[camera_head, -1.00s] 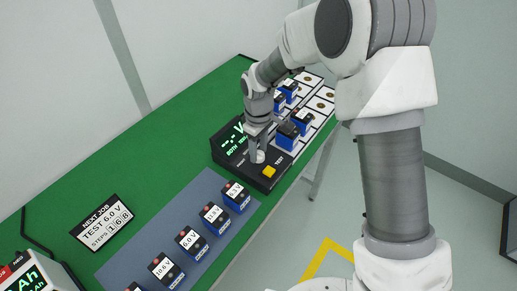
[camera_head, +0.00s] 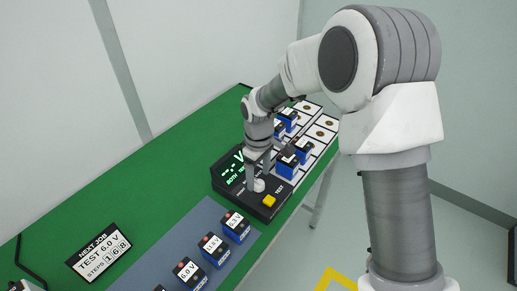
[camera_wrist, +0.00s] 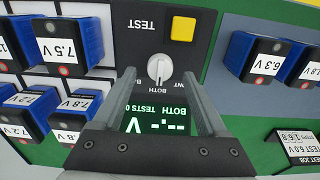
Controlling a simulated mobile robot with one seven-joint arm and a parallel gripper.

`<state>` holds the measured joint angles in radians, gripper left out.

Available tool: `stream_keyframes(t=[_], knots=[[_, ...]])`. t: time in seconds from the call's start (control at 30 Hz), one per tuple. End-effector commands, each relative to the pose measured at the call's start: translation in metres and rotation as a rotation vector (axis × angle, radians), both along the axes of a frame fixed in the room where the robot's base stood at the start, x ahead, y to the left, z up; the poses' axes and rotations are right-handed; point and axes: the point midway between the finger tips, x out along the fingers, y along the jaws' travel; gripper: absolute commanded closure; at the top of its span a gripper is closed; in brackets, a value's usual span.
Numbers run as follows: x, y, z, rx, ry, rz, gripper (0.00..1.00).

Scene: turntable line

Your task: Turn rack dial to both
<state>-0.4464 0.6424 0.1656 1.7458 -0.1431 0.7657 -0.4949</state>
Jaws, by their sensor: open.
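The rack dial is a round white knob (camera_wrist: 160,68) on the dark tester panel (camera_wrist: 130,42). In the wrist view it lies between the tips of my gripper (camera_wrist: 162,80); the fingers are apart, one on each side. I cannot tell whether they touch it. The word BOTH is printed just beside the knob, with another, partly hidden label near it. The tester's green display (camera_wrist: 150,122) shows dashes, V, BOTH and TESTS 0. In the head view my gripper (camera_head: 258,182) reaches down over the dial (camera_head: 259,186).
A yellow TEST button (camera_head: 269,201) is close to the dial. Blue batteries stand on a grey mat (camera_head: 187,238) and in the white rack (camera_head: 312,150) behind. A NEXT JOB sign (camera_head: 99,251) reads TEST 6.0 V, STEPS 168.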

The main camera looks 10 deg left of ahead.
Motion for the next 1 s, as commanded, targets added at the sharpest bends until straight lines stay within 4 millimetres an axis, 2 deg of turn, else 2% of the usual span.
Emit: stream_keyframes(t=[0.03, 0.3, 0.5, 0.7, 1.0], knots=[[0.001, 0.000, 0.013, 0.003, -0.005, -0.001, 0.25], [0.001, 0.001, 0.080, 0.003, -0.006, 0.001, 0.25], [0.001, 0.000, 0.124, 0.003, -0.004, 0.000, 0.25], [0.000, 0.000, 0.149, 0.001, -0.002, 0.000, 0.25], [0.000, 0.000, 0.156, 0.001, 0.000, 0.000, 0.25]])
